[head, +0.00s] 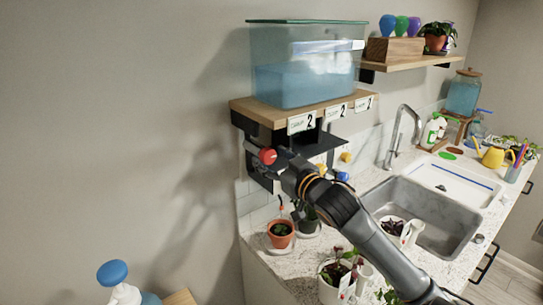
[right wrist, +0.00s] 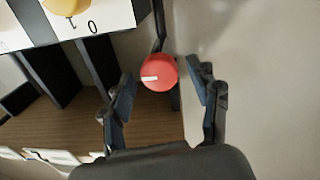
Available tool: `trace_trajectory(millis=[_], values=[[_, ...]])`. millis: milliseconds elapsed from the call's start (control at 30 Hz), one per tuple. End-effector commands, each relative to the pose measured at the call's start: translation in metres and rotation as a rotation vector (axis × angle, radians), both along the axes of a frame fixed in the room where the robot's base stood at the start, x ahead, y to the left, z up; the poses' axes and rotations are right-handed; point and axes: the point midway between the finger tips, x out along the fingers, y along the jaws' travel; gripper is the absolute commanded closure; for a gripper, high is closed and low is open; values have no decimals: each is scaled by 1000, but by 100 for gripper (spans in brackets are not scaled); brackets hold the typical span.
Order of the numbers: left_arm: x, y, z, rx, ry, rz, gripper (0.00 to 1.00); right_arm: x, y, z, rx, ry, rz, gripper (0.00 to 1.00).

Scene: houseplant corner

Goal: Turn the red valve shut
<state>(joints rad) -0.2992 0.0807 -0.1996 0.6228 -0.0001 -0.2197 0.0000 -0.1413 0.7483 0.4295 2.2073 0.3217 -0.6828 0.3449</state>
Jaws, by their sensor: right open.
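The red valve (head: 267,156) is a round knob at the left end of the black frame under the tank shelf in the head view. In the right wrist view the red valve (right wrist: 159,73) shows a short white mark on its face, pointing left and nearly level. My right gripper (head: 277,164) reaches in from the lower right, close to the valve. Its two fingers are apart in the wrist view, with the knob between their tips and a gap on each side. Whether a finger touches it is unclear. My left gripper is not in view.
A yellow knob (head: 346,157) and a blue knob (head: 342,176) sit right of my gripper. A water tank (head: 305,85) stands on the wooden shelf above. Potted plants, including one in a terracotta pot (head: 281,235), stand below by the sink (head: 432,215). The wall at left is bare.

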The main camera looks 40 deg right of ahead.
Motion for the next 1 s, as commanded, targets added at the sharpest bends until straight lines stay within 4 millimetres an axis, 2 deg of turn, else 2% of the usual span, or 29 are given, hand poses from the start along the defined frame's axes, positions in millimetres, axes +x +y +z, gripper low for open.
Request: trace_trajectory(millis=[333, 600, 1000], values=[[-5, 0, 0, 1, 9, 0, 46, 4, 0, -1, -1, 1, 0, 39], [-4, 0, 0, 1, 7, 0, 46, 4, -1, -1, -1, 1, 0, 93], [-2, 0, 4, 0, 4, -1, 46, 4, -1, -1, -68, 10, 0, 93]])
